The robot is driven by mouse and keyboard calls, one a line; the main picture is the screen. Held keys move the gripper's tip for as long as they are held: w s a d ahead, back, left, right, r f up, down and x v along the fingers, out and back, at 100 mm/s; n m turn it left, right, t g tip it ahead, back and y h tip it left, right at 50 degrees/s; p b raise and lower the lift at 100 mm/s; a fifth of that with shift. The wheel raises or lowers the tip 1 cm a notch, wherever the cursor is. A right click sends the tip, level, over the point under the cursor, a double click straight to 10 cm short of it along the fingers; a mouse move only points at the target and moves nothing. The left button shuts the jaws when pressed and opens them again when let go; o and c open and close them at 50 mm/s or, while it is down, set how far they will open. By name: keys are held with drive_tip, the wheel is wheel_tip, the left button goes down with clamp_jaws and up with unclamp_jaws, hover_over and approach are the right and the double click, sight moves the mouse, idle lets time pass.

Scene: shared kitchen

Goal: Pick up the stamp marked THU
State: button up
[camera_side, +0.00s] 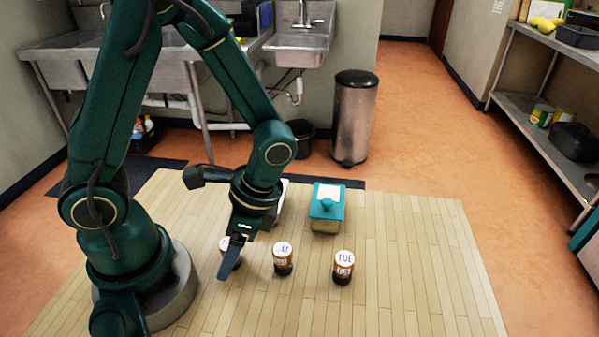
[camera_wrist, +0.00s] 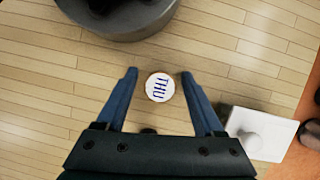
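The stamp marked THU (camera_wrist: 160,87) stands upright on the wooden table, its round white top with blue letters facing up in the wrist view. My gripper (camera_wrist: 159,74) is open, with one finger on each side of this stamp in the picture and a gap to both. I cannot tell how far above it the fingertips are. In the side view my gripper (camera_side: 230,272) points down and mostly hides the stamp behind it (camera_side: 237,262). A stamp marked TUE (camera_side: 344,267) stands to the right. Another stamp (camera_side: 283,259), its lettering partly unclear, stands between them.
A teal-topped box (camera_side: 327,206) stands behind the stamps. A white block with a round knob (camera_wrist: 258,134) lies to the right of my gripper in the wrist view. The wooden table (camera_side: 420,260) is clear at the right. A trash can (camera_side: 354,118) stands on the floor beyond.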

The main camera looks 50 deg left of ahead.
clamp_jaws()
drive_tip(key=shift+r, duration=0.2)
